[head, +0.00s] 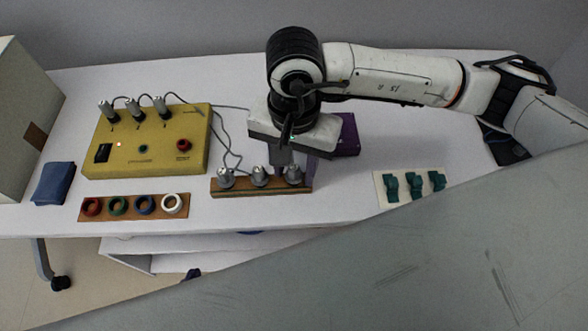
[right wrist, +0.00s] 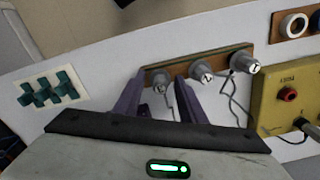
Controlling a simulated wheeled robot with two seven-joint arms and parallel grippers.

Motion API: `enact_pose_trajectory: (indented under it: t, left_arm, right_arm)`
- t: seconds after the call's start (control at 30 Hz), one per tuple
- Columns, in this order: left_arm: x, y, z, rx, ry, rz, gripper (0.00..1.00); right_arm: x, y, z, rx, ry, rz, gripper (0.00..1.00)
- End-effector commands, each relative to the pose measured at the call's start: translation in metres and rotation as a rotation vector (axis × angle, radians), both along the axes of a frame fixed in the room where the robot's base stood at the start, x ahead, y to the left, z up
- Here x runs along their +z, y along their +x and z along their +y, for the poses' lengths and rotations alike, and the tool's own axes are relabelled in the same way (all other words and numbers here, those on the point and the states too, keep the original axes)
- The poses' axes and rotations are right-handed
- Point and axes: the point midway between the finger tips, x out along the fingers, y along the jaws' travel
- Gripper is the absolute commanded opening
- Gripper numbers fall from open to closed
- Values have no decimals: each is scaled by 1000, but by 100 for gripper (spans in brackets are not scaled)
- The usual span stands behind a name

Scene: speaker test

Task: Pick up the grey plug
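Three grey plugs stand upright in a row on a wooden rack (head: 240,190): left (head: 226,179), middle (head: 259,176) and right (head: 293,174). My right gripper (head: 288,162) is over the rack's right end, pointing down. In the right wrist view its two fingers are apart, and the plug at the rack's left end there (right wrist: 160,82) shows between the fingertips. The other two plugs (right wrist: 203,73) and (right wrist: 242,63) are to the right, outside the fingers. I cannot tell whether the fingers touch the plug. My left gripper is not in view.
A yellow box (head: 150,155) with plugs and cables stands left. A strip of coloured rings (head: 103,214), a blue pouch (head: 53,184), a purple box (head: 347,138) and a board with green clips (head: 381,203) are around. A grey surface (head: 430,270) covers the lower right.

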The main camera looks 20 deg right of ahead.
Motion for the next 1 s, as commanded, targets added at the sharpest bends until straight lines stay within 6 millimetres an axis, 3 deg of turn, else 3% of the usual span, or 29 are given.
enact_pose_trajectory:
  t: [0.2,0.4,0.73,1.0]
  left_arm:
    - [0,0,1,1,1,0,0]
    - [2,1,1,2,1,-4,0]
    - [4,3,1,1,1,-10,0]
    - [2,3,1,1,1,-9,0]
  right_arm:
    - [-1,0,0,0,0,0,35]
    - [-1,0,0,0,0,0,2]
    - [8,1,1,0,2,-4,1]
    - [60,2,1,2,2,-7,1]
